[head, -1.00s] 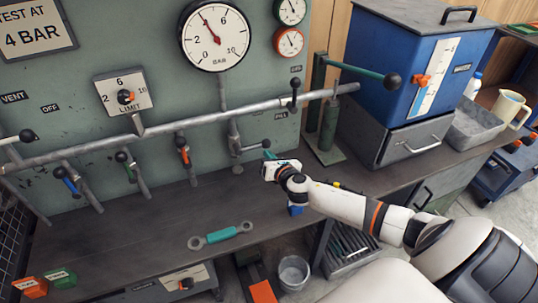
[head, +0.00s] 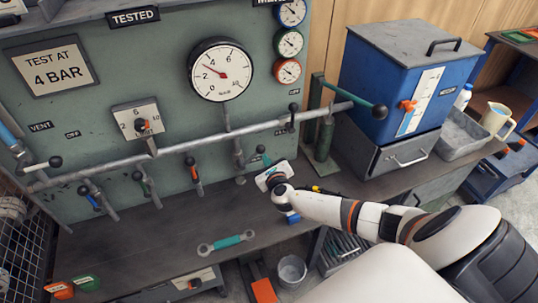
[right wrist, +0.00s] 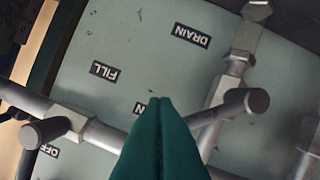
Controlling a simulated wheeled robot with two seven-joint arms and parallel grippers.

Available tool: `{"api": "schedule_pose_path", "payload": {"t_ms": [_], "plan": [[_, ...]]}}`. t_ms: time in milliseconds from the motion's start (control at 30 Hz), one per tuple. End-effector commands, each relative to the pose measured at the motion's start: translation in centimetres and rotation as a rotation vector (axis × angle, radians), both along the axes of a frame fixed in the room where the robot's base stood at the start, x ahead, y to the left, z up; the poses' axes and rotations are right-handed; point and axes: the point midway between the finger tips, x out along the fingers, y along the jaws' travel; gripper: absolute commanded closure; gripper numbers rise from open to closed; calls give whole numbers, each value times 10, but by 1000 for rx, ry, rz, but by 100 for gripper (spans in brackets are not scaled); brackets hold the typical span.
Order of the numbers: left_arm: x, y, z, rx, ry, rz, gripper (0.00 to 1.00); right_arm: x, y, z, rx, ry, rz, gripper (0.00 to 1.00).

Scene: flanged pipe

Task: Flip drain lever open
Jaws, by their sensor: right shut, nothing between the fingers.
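The drain valve's vertical pipe (head: 237,152) drops from the long grey pipe on the green panel. A dark lever knob (head: 261,149) shows beside my right gripper (head: 265,159), partly mixed with its fingers in the head view. In the right wrist view, the DRAIN label (right wrist: 191,35) is above a grey lever-like bar with a round end (right wrist: 257,102). My right gripper's green fingers (right wrist: 158,104) are shut and empty in front of that area. I cannot tell whether they touch the lever. My left gripper is not in view.
Several other valve levers hang along the long pipe (head: 110,175). The large gauge (head: 222,70) has its needle between 2 and 4. A wrench with a teal handle (head: 226,243) lies on the bench. A blue tank (head: 385,75) stands to the right.

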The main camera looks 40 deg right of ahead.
Motion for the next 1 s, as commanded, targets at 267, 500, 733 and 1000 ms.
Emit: {"api": "schedule_pose_path", "payload": {"t_ms": [267, 500, 733, 1000], "plan": [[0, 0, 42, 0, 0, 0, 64, 5, 15, 26, -253, 58, 0, 100], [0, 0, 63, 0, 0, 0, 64, 8, 30, 36, -471, 110, 2, 100], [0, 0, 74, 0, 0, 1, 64, 11, 44, 41, -648, 153, 1, 100], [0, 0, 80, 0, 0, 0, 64, 13, 54, 42, -718, 171, 1, 100]]}}
